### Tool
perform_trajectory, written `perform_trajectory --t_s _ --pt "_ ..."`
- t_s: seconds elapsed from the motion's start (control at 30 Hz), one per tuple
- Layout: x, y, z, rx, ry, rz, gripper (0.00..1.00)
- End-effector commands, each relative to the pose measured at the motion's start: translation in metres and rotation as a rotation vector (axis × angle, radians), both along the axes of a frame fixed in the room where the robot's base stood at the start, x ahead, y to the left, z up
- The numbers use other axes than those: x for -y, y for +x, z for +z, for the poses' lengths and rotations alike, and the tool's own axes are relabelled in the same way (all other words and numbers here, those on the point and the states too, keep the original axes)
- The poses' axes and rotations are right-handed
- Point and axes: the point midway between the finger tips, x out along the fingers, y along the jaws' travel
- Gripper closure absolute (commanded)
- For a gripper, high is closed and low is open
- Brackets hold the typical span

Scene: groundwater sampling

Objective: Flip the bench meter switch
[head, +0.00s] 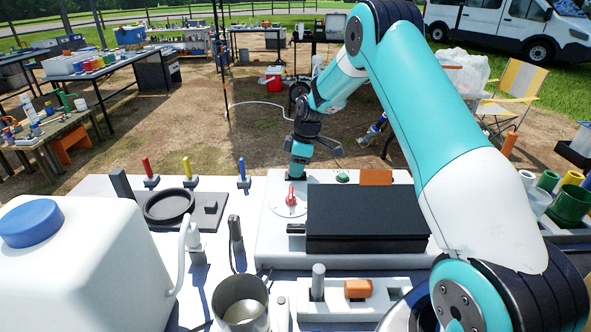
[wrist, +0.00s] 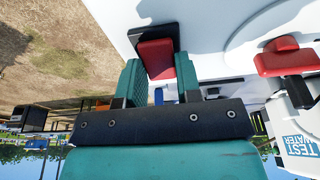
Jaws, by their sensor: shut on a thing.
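The bench meter (head: 268,225) is a white box with a black slab on top, in the middle of the head view. A red switch in a black housing (wrist: 156,56) sits on a white surface in the wrist view. My gripper (wrist: 159,66) has its two teal fingers on either side of this switch and is shut on it. In the head view my gripper (head: 297,174) points down at the meter's far left part, and the switch is hidden there. A red rotary knob (head: 291,198) stands on a round dial close to my gripper; it also shows in the wrist view (wrist: 287,57).
A green button (head: 342,177) and an orange block (head: 376,177) sit right of my gripper. A white jug with a blue cap (head: 75,255), a metal cup (head: 240,303) and a black ring (head: 168,205) stand left. Green and yellow containers (head: 570,204) stand at right.

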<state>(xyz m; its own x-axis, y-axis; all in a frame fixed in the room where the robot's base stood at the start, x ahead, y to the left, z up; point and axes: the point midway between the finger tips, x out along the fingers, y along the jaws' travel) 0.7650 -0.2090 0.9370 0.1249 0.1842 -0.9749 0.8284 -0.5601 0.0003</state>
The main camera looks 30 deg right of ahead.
Motion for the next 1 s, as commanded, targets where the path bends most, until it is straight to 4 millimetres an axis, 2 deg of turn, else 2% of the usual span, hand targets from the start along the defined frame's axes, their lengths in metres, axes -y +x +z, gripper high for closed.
perform_trajectory --t_s 0.23,0.27,0.37,0.73,0.87,1.0 --pt "0.000 -0.001 0.000 -0.001 0.004 0.001 0.92" --pt "-0.001 -0.001 0.000 -0.001 0.003 0.001 0.66" --pt "-0.001 0.000 0.000 0.000 0.003 0.000 0.43" --pt "0.001 0.000 0.005 0.002 0.001 0.000 0.43" --pt "0.005 -0.002 0.022 0.005 0.000 -0.001 0.43" --pt "0.011 -0.006 0.055 0.007 0.000 0.000 0.43"
